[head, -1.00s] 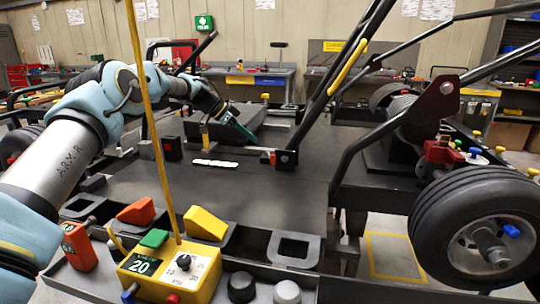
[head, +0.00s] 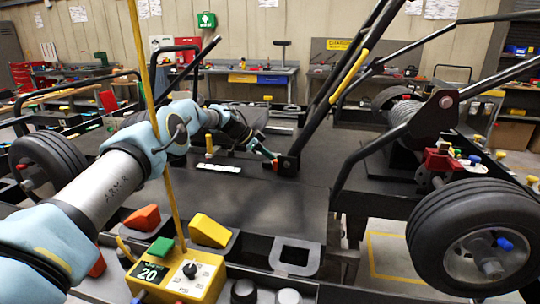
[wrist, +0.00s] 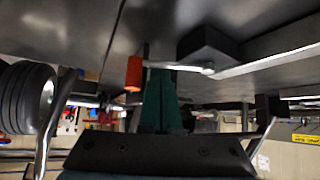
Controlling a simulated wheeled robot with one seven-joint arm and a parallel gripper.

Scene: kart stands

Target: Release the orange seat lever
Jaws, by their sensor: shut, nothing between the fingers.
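The orange seat lever (wrist: 134,73) shows in the wrist view as an orange grip on a thin metal rod. The rod runs right to a dark block (wrist: 208,48). My gripper (wrist: 163,95) is shut and empty, its green fingers just right of the orange grip and beside the rod. I cannot tell whether they touch it. In the head view, my gripper (head: 268,154) reaches down to the lever's orange end (head: 275,163), beside the black bracket (head: 288,165) on the kart floor. The fingertips partly hide the lever there.
A black frame bar (head: 335,80) with a yellow strip rises beside the lever. A yellow control box (head: 185,275) with a tall yellow rod stands in front. A wheel (head: 480,240) is at right. The dark floor panel (head: 255,205) is mostly clear.

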